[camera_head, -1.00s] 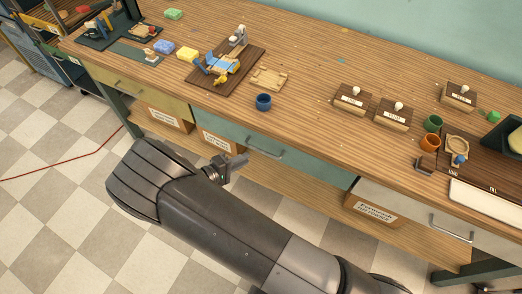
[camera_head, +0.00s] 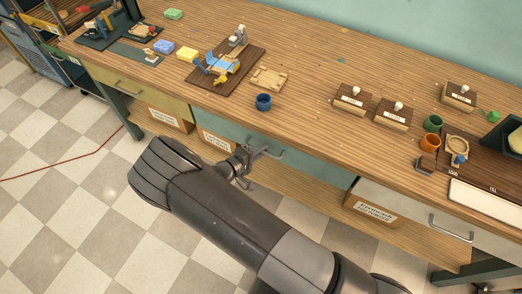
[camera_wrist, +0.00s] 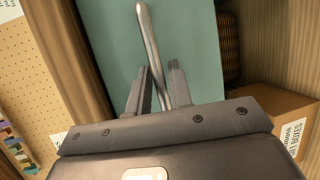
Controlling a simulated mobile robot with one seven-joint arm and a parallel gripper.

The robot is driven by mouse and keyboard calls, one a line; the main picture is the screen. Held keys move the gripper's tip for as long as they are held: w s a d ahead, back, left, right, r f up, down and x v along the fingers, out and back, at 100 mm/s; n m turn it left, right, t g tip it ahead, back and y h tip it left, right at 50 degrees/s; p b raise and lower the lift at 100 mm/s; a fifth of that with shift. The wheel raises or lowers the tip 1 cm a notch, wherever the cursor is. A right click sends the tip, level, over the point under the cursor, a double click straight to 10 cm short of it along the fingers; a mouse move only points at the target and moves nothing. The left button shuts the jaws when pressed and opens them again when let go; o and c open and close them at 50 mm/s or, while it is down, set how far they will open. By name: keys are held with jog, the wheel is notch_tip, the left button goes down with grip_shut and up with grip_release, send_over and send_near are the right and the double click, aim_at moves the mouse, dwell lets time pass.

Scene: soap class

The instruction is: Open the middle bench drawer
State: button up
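The middle bench drawer (camera_head: 312,160) has a teal front and looks closed, level with the bench front. Its metal bar handle (camera_head: 276,155) is partly hidden by my gripper. My gripper (camera_head: 264,162) is at the left part of the handle. In the wrist view the handle (camera_wrist: 150,38) runs down between the two fingers of my gripper (camera_wrist: 160,75). The fingers stand apart, with a visible gap beside the bar, so it is open around the handle. The teal drawer front (camera_wrist: 190,35) fills the middle behind them.
A yellow drawer (camera_head: 135,90) is to the left and a white drawer (camera_head: 430,222) to the right. Cardboard boxes (camera_head: 372,208) stand on the shelf below. A blue cup (camera_head: 263,102) sits on the bench top near the edge above the drawer.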

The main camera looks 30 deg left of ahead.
grip_shut()
dwell(0.6)
jog(key=s, duration=2.3)
jog(key=shift+s+d, duration=0.15)
jog(key=shift+s, duration=0.05)
grip_release()
jog(key=v, duration=0.7)
jog(key=shift+s, duration=0.25)
